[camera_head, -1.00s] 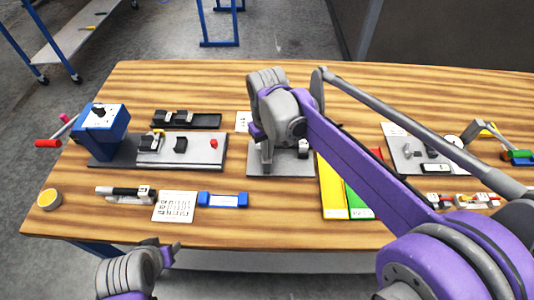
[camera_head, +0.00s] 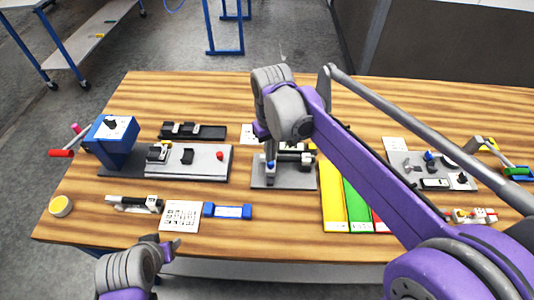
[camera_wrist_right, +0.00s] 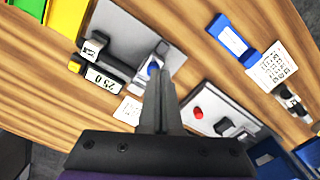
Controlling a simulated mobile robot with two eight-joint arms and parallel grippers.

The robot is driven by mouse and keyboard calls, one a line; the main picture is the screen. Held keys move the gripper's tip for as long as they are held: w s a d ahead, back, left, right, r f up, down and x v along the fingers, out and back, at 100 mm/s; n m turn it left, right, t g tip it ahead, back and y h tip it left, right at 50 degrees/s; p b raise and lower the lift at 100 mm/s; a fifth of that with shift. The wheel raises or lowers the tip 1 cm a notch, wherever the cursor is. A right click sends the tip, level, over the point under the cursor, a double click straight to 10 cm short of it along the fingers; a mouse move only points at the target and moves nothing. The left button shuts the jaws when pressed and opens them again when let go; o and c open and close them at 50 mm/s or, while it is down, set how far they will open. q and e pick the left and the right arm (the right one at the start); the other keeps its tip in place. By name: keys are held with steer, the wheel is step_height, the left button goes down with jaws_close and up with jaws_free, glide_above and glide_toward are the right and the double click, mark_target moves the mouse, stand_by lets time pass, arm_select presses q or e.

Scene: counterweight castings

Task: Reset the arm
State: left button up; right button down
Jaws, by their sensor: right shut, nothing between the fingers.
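My right arm reaches across the table from the right in the head view. Its gripper (camera_head: 270,168) points down over the middle grey plate (camera_head: 297,182), shut and empty. In the right wrist view the shut fingers (camera_wrist_right: 160,80) are in front of a small block with a blue button (camera_wrist_right: 153,66) on that plate; I cannot tell whether they touch it. A device with a numeric display (camera_wrist_right: 101,78) lies beside it. My left gripper (camera_head: 170,247) is at the lower left, by the table's front edge; its jaws are too unclear to read.
The wooden table (camera_head: 215,88) carries a blue machine with a red handle (camera_head: 112,140), a grey plate with a red knob (camera_head: 210,165), a white keypad card (camera_head: 180,216), a blue block (camera_head: 228,211), yellow and green strips (camera_head: 333,205) and another fixture plate (camera_head: 405,165).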

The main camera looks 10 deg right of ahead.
steer(key=shift+s+d, duration=0.1)
steer(key=s+d+f+m+t, duration=0.1)
steer(key=s+d+f+t, duration=0.1)
steer(key=s, duration=0.3)
steer(key=s+d+f+m+t, duration=0.1)
steer(key=s+f+t, duration=0.1)
steer(key=s, duration=0.3)
steer(key=s+d+f+t, duration=0.1)
steer(key=s+d+f, duration=0.1)
steer(key=s, duration=0.3)
steer(key=shift+s+d+f+m+t, duration=0.1)
steer(key=shift+d+f+m+t, duration=0.1)
steer(key=shift+f, duration=0.2)
steer(key=shift+s+d+f+m+t, duration=0.1)
steer(key=shift+f+m+t, duration=0.1)
steer(key=shift+f, duration=0.2)
steer(key=shift+w, duration=0.1)
